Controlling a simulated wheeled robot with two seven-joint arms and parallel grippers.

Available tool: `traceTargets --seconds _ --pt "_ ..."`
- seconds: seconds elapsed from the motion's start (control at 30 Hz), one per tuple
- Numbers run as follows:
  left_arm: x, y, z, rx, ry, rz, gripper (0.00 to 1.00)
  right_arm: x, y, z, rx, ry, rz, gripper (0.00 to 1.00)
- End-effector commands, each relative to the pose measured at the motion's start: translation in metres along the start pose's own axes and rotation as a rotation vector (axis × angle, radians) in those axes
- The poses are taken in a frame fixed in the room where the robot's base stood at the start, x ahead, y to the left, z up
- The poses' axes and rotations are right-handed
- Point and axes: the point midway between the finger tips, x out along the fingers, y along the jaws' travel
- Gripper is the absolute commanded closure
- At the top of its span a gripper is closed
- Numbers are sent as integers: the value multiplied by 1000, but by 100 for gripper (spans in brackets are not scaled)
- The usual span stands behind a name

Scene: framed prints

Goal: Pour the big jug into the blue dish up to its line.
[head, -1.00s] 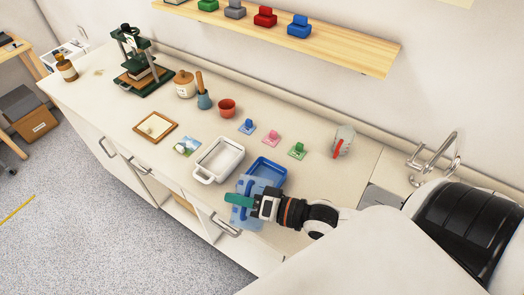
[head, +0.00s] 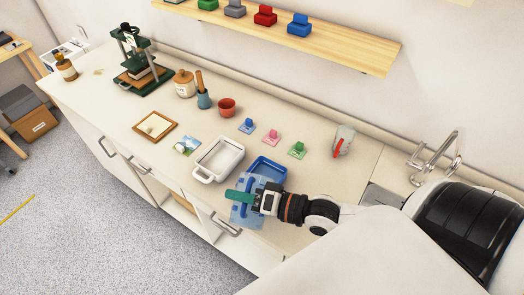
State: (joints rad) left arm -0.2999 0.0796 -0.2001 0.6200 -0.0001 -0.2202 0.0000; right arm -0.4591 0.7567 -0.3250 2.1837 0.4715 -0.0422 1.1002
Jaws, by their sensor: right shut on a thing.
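The blue dish (head: 267,170) sits on the counter beside a white dish, with its front part hidden behind the jug. A translucent blue jug (head: 243,214) is held at the counter's front edge, against or just in front of the blue dish in the picture. My right gripper (head: 241,197) is shut on this jug, its green fingers across it. I cannot tell how far the jug is tilted, how full it is, or the level and line in the dish. My left gripper is not in view.
A white dish (head: 217,161) stands just left of the blue dish. A clear jug with a red handle (head: 343,141) stands behind to the right, before the tap (head: 435,152). Small blue, pink and green items lie behind the dishes. A red pot (head: 227,107) stands farther back.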

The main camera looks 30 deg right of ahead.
Motion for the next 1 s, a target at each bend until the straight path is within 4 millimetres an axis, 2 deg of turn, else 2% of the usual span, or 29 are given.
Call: traceTargets --seconds 1.0 --pt "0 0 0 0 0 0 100 0 4 8 50 9 3 100"
